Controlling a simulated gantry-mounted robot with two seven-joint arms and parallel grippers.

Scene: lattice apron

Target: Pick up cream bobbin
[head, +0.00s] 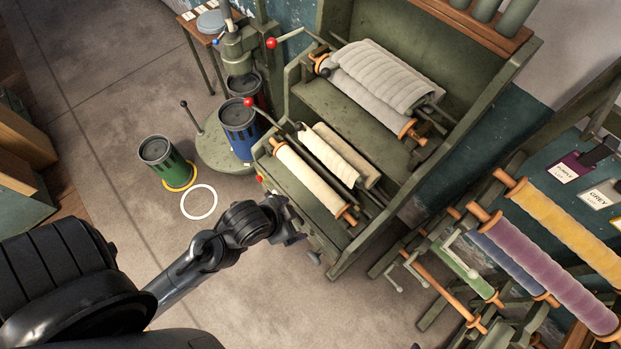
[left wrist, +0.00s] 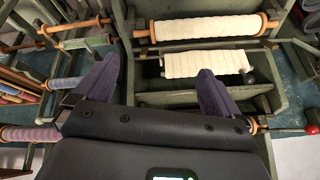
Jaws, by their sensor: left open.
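The cream bobbin (head: 308,181) is a pale roll with orange wooden ends, lying across the front of the green machine. It also shows at the top of the left wrist view (left wrist: 207,27), beyond the fingertips. My left gripper (head: 297,238) is in front of the machine's near side, below and apart from the bobbin in the head view. Its two purplish fingers are spread and empty in the left wrist view (left wrist: 157,68). My right gripper is not seen.
Cream cloth (head: 336,155) lies just behind the bobbin. A quilted grey roll (head: 378,78) sits higher on the machine. A red-knobbed lever (head: 249,102) stands at its left. Green (head: 163,160) and blue (head: 239,127) cans stand left. Coloured rolls (head: 540,262) fill a rack at right.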

